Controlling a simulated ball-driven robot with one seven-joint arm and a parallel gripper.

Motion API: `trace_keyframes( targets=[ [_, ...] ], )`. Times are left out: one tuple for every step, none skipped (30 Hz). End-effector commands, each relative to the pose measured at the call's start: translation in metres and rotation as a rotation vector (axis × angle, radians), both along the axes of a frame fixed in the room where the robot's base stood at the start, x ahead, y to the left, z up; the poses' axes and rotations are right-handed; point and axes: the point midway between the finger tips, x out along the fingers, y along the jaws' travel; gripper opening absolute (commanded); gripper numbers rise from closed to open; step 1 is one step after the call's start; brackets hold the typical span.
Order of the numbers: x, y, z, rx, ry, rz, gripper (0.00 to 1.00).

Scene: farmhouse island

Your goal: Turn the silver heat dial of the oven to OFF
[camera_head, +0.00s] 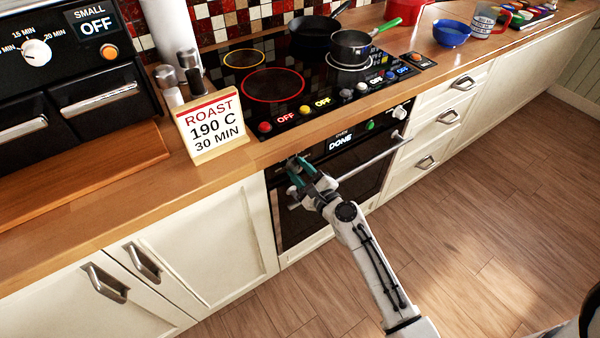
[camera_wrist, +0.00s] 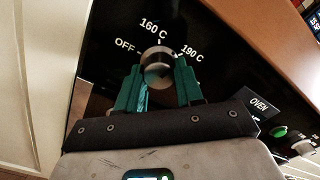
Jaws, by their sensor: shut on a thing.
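The oven (camera_head: 350,180) is set under the counter, with a black front and a long bar handle. Its silver heat dial (camera_wrist: 157,62) is in the upper middle of the wrist view, with OFF to its left, 160 C above and 190 C to the right. I cannot clearly tell which mark the dial points at. My gripper (camera_wrist: 158,75) has its green fingers on both sides of the dial and is shut on it. In the head view my gripper (camera_head: 298,170) is at the left end of the oven's panel and hides the dial.
The oven display (camera_head: 340,141) reads DONE, with a green button (camera_head: 370,125) beside it. The oven handle (camera_head: 365,160) sticks out close to my gripper. A sign (camera_head: 213,125) on the counter reads ROAST 190 C 30 MIN. The floor (camera_head: 480,220) to the right is clear.

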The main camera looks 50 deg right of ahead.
Motion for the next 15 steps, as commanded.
trace_keyframes(
  targets=[
    [0.0002, 0.0007, -0.0022, -0.043, 0.012, 0.001, 0.06],
    [0.0002, 0.0006, -0.0022, -0.071, 0.020, 0.001, 0.06],
    [0.0002, 0.0006, -0.0021, -0.107, 0.032, 0.002, 0.06],
    [0.0002, 0.0009, -0.0021, -0.136, 0.039, 0.003, 0.06],
    [0.0004, 0.0009, -0.0022, -0.163, 0.047, 0.003, 0.06],
    [0.0003, 0.0009, -0.0022, -0.200, 0.058, 0.003, 0.06],
    [0.0002, 0.0007, -0.0022, -0.227, 0.066, 0.002, 0.06],
    [0.0002, 0.0006, -0.0021, -0.254, 0.073, 0.003, 0.06],
    [0.0002, 0.0006, -0.0019, -0.291, 0.084, 0.003, 0.06],
    [0.0002, 0.0006, -0.0017, -0.318, 0.091, 0.003, 0.06],
    [0.0003, 0.0006, -0.0015, -0.346, 0.099, 0.003, 0.06],
    [0.0002, 0.0003, -0.0014, -0.383, 0.109, 0.002, 0.06],
    [0.0000, 0.0001, -0.0013, -0.410, 0.118, 0.001, 0.06],
    [0.0000, 0.0000, -0.0013, -0.437, 0.126, 0.001, 0.06],
    [0.0000, 0.0000, -0.0013, -0.474, 0.136, 0.001, 0.06]
  ],
)
